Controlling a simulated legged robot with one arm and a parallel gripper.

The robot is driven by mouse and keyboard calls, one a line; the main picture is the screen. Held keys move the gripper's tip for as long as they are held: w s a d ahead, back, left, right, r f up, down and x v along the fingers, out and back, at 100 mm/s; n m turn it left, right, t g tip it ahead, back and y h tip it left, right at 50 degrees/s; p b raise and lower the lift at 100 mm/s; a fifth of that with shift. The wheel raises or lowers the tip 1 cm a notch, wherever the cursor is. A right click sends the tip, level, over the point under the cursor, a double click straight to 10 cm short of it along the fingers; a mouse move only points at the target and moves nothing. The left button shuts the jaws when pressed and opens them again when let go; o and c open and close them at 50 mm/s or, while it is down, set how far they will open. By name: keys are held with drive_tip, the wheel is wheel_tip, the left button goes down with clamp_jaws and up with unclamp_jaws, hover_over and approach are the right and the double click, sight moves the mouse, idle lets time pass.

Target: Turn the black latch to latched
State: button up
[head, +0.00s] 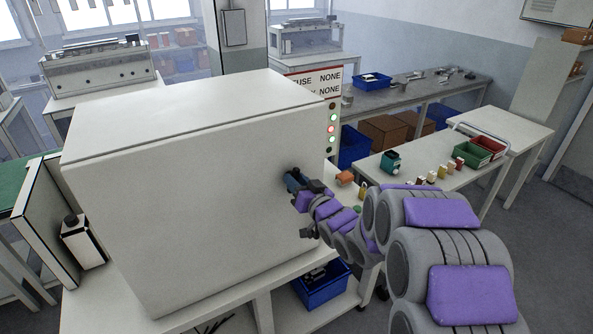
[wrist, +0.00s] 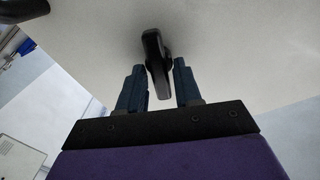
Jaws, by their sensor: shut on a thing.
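The black latch (wrist: 155,52) is on the white face of the cabinet (head: 190,200). In the wrist view it stands nearly upright, tilted slightly, between the two blue-grey fingers of my gripper (wrist: 160,82). My gripper is shut on the latch. In the head view my gripper (head: 297,181) is against the cabinet face near its right edge. There the latch is hidden behind the fingers, and my arm reaches in from the lower right.
A dark curved part (wrist: 22,9) shows at the wrist view's upper left. A panel with lights (head: 332,125) stands at the cabinet's right. A side table (head: 425,165) holds small coloured parts, with green (head: 466,154) and red trays. A blue bin (head: 322,285) sits below.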

drive_tip(key=m+p, duration=0.4)
drive_tip(key=p, duration=0.1)
drive_tip(key=shift+w+d+r+m+p, duration=0.15)
drive_tip(key=shift+m+p, duration=0.15)
drive_tip(key=shift+m, duration=0.1)
drive_tip(key=shift+d+f+m+p, duration=0.15)
drive_tip(key=shift+m+p, duration=0.35)
drive_tip(key=shift+m, duration=1.15)
drive_tip(key=shift+a+f+m+p, duration=0.1)
drive_tip(key=shift+f+m+p, duration=0.25)
drive_tip(key=shift+m, duration=1.25)
drive_tip(key=shift+d+f+m+p, duration=0.1)
drive_tip(key=shift+m+p, duration=0.5)
drive_tip(key=shift+m, duration=1.05)
drive_tip(key=o, duration=0.6)
drive_tip(key=shift+o, duration=0.9)
drive_tip(key=shift+w+f, duration=0.1)
drive_tip(key=shift+w, duration=0.1)
